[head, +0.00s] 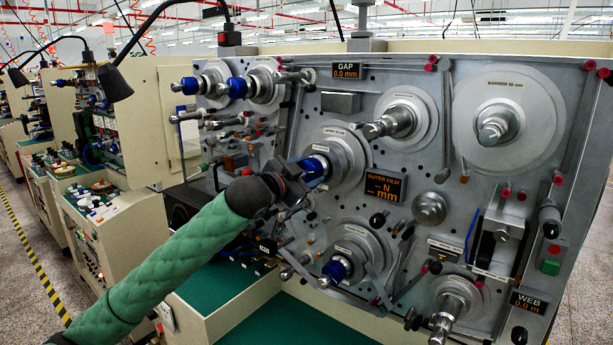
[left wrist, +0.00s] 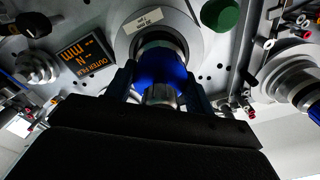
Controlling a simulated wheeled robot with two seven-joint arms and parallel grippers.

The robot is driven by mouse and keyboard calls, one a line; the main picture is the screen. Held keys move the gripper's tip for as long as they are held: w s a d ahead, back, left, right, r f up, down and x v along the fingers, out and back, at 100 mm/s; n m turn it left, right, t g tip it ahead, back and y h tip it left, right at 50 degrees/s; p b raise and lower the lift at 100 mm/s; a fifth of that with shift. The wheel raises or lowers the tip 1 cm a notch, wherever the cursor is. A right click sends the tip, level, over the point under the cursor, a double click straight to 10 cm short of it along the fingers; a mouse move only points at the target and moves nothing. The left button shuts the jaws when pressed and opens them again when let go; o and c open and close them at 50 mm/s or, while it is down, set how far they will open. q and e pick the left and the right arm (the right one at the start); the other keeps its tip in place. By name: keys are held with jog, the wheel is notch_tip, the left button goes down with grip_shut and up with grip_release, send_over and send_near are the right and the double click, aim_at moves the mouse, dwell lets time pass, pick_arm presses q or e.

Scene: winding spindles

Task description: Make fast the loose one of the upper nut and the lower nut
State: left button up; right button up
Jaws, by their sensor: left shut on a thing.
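The upper nut (head: 316,167) is a blue ring on the middle spindle, in front of a grey flange. My left gripper (head: 303,174) reaches it from the lower left. In the left wrist view the upper nut (left wrist: 161,68) sits between the two dark fingers of my left gripper (left wrist: 160,88), which is shut on it. A metal spindle end shows below the nut there. The lower nut (head: 337,268) is a similar blue ring on the spindle below, with nothing gripping it. I cannot tell from looks which nut is loose. My right gripper is not in view.
An orange-lettered display (head: 385,187) is right of the upper spindle. Bare spindles (head: 390,124) and rollers stick out of the panel nearby. Two more blue-ringed spindles (head: 237,87) stand at the upper left. A green surface (head: 275,325) lies below the panel.

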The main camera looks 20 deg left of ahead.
pick_arm(q)
jog(key=m, duration=0.4)
jog(key=shift+m, duration=0.3)
jog(key=m, duration=0.3)
jog(key=shift+f+m, duration=0.1)
jog(key=shift+m, duration=0.5)
jog(key=o, duration=1)
jog(key=shift+s, duration=0.1)
